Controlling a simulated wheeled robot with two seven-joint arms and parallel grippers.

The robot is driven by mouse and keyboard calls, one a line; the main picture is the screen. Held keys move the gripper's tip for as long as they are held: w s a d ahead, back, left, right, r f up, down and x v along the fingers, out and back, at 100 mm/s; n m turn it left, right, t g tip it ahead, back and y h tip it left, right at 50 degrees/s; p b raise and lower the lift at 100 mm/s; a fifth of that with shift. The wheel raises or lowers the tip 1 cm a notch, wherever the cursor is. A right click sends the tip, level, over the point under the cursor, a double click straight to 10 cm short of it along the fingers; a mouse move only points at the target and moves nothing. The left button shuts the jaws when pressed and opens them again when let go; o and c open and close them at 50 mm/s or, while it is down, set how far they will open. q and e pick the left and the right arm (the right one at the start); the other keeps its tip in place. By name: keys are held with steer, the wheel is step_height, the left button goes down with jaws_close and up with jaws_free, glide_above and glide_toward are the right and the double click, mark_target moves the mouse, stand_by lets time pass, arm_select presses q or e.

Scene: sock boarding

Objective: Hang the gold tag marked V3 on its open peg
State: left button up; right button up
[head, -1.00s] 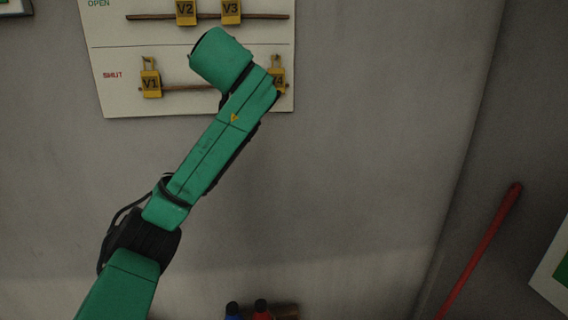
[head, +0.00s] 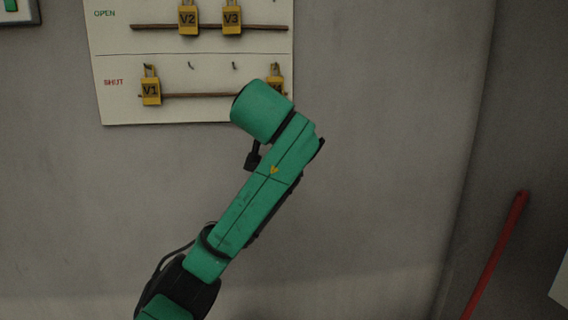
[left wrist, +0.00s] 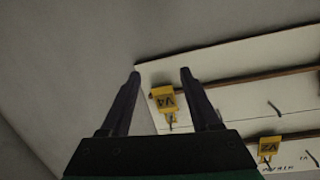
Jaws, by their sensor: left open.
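The gold tag V3 (head: 232,18) hangs in the row marked OPEN on the white board (head: 120,112), right of tag V2 (head: 188,18). My left gripper is hidden behind its green arm in the head view, where the arm's end overlaps the board's lower right part. In the left wrist view my left gripper (left wrist: 160,73) is open with nothing between its fingers. Tag V4 (left wrist: 165,97) shows there by the right finger. Another gold tag (left wrist: 268,150) hangs on the other rail, its label hard to read. My right gripper is not in view.
Tag V1 (head: 151,90) hangs at the left of the SHUT row; V4 at its right is partly covered by my arm. Two bare pegs (head: 191,66) (head: 234,66) stand between them. A red rod (head: 497,253) leans at the right. The wall below the board is clear.

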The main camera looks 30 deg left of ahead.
arm_select(q)
steer(key=w+d+f+m+h, duration=0.1)
steer(key=w+f, duration=0.3)
steer(key=f, duration=0.6)
steer(key=shift+w+d+f+m+g+h, duration=0.2)
steer(key=shift+w+m+g+h, duration=0.1)
steer(key=shift+w+m+g, duration=0.15)
